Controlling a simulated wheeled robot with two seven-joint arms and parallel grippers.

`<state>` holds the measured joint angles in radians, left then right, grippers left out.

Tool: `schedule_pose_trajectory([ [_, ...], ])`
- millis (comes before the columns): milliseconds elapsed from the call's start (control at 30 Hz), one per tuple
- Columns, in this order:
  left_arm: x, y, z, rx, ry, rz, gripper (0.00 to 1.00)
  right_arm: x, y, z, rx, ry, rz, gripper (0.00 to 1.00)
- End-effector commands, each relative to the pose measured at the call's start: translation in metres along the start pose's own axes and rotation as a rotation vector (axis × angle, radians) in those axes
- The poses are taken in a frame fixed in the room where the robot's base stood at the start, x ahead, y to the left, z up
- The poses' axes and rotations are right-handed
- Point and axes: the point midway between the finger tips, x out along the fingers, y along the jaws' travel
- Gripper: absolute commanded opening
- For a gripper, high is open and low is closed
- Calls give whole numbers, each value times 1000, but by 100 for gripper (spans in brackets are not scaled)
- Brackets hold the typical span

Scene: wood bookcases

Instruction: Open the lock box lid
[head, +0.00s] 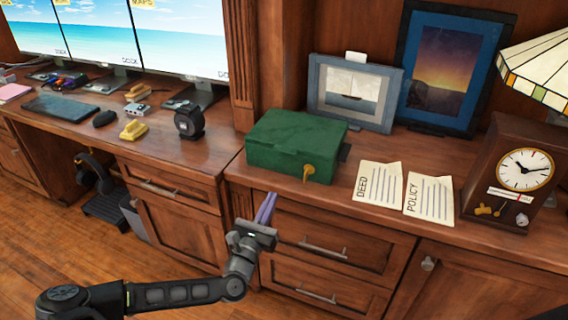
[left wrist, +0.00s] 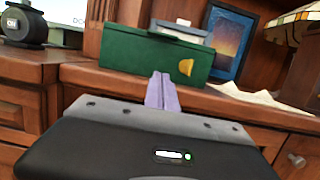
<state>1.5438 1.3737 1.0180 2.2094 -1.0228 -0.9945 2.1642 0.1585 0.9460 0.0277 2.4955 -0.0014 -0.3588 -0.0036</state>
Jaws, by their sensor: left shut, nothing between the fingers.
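The lock box (head: 290,148) is a green box with its lid down, standing on the wooden counter. A yellow key or tag (head: 308,173) is at its front, toward the right. In the left wrist view the box (left wrist: 140,58) is ahead, with the yellow piece (left wrist: 186,67) on its front. My left gripper (head: 266,207) has purple fingers, shut and empty, below and in front of the box, near the counter's front edge and apart from the box. The fingers (left wrist: 162,92) also show in the left wrist view. My right gripper is not in view.
Two papers, DEED (head: 378,183) and POLICY (head: 429,195), lie right of the box. Framed pictures (head: 352,93) stand behind it. A clock (head: 508,177) stands at the right. A round black device (head: 189,121) is on the left desk. Drawers are below the counter edge.

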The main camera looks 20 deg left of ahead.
Motion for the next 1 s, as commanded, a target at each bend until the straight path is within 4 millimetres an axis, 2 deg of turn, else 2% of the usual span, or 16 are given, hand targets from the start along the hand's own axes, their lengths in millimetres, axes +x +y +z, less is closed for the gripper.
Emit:
schedule_pose_trajectory([
  [167,2,-1,0,1,1,-1,0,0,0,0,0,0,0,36],
  [367,17,-1,1,2,0,-2,0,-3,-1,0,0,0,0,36],
  [567,50,-2,2,2,0,-3,0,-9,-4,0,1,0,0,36],
  [833,104,-2,1,1,1,-2,0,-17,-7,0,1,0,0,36],
  [900,105,-1,18,3,1,-3,0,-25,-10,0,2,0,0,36],
  [1000,108,-1,30,3,1,-2,0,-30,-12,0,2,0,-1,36],
])
